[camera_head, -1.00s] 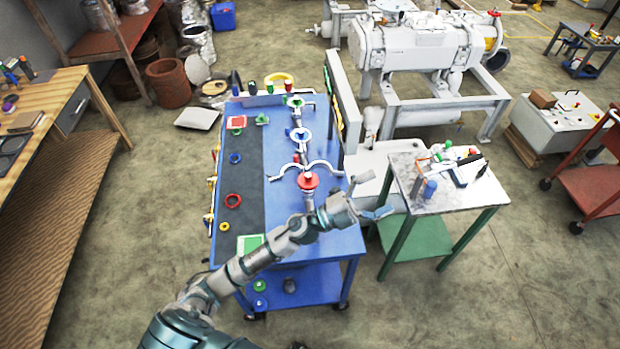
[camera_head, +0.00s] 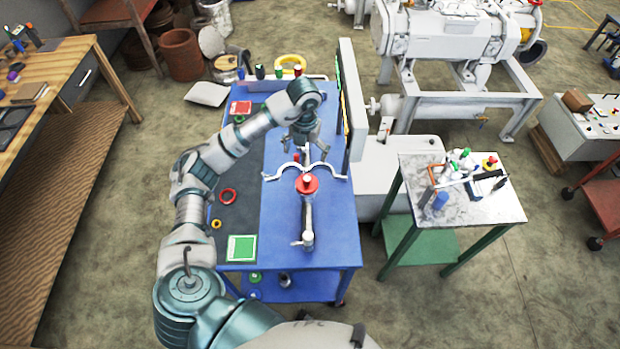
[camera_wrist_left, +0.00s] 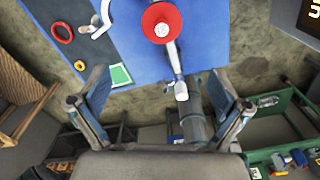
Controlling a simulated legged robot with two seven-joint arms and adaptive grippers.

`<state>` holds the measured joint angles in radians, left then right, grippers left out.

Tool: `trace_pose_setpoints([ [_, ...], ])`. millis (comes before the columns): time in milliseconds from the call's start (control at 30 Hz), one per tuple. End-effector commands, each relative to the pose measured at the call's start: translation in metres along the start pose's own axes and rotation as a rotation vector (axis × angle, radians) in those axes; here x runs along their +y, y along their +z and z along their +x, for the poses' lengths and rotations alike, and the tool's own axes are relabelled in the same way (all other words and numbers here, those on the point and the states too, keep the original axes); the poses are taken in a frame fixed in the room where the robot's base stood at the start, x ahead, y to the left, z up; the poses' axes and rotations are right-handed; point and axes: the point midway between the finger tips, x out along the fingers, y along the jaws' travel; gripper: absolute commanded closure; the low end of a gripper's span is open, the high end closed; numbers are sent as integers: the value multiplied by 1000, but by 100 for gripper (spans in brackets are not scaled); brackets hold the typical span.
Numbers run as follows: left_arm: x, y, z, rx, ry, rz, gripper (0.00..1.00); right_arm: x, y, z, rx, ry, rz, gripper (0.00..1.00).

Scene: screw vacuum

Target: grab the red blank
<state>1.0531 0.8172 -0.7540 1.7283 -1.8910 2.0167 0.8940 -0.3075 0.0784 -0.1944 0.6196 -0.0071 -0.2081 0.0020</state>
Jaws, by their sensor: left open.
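A round red piece with a pale centre (camera_head: 307,184) sits on a metal fitting on the blue table; it also shows at the top of the left wrist view (camera_wrist_left: 161,25). I cannot tell if it is the blank. A small red cylinder (camera_head: 298,72) stands at the table's back edge, and a red square (camera_head: 241,108) lies at the back left. My left gripper (camera_head: 305,148) is open and empty above the table, just behind the round red piece. Its spread fingers also show in the left wrist view (camera_wrist_left: 160,85). My right gripper is out of view.
The blue table (camera_head: 335,235) also holds a curved two-armed clamp (camera_head: 330,170), a red ring (camera_head: 228,196) and a green square (camera_head: 242,248). An upright panel (camera_head: 352,100) borders its right side. A marble-topped table (camera_head: 480,205) stands right.

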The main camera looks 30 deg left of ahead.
Motion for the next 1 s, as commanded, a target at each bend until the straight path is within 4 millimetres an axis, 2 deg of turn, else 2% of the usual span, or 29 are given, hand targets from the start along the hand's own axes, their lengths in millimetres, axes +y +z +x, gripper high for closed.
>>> trace_pose_setpoints([
  [33, -2, 0, 18, 10, -2, 1, 0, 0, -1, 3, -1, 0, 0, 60],
  [100, -3, 2, 35, 12, -4, 1, 0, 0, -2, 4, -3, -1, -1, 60],
  [300, -3, 4, 73, 11, -3, 2, 0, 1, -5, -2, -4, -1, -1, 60],
  [567, -4, 2, 94, 8, -3, 3, 0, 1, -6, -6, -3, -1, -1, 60],
  [800, -4, 2, 131, 9, -4, 2, 0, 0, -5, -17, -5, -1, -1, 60],
  [1000, -3, 2, 141, 6, -4, 4, 0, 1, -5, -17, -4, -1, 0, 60],
])
